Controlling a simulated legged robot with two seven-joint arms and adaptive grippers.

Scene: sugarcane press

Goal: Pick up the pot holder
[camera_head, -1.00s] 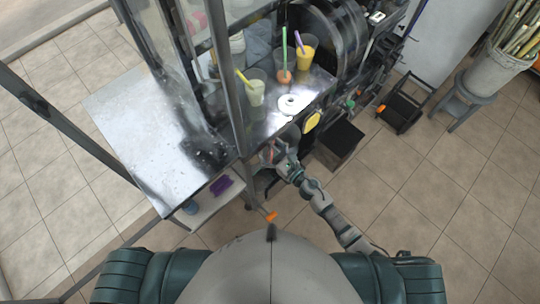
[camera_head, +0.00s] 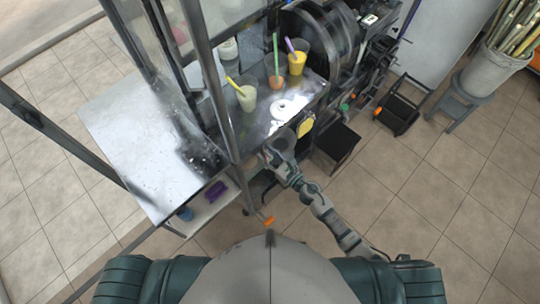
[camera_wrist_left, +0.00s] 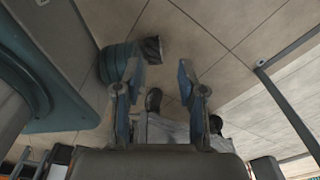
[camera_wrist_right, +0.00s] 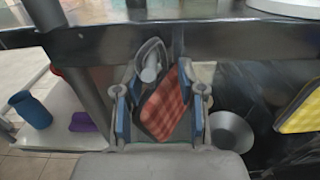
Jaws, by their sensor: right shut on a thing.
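The pot holder (camera_wrist_right: 165,104) is red-orange and checkered with a dark edge. In the right wrist view it stands tilted between the two blue-padded fingers of my right gripper (camera_wrist_right: 162,112), which is shut on it. In the head view my right gripper (camera_head: 272,152) is by the front edge of the machine counter, and I cannot make out the red pot holder there. A second, yellow pot holder (camera_wrist_right: 302,108) hangs to the right, apart from the gripper; it also shows in the head view (camera_head: 304,127). My left gripper (camera_wrist_left: 158,82) is open and empty above the floor.
The metal counter (camera_head: 140,130) spreads left, with a frame post (camera_head: 208,80) near my right gripper. Cups with straws, including a yellow drink (camera_head: 297,62), stand behind. A purple item (camera_head: 214,192) lies on a low shelf.

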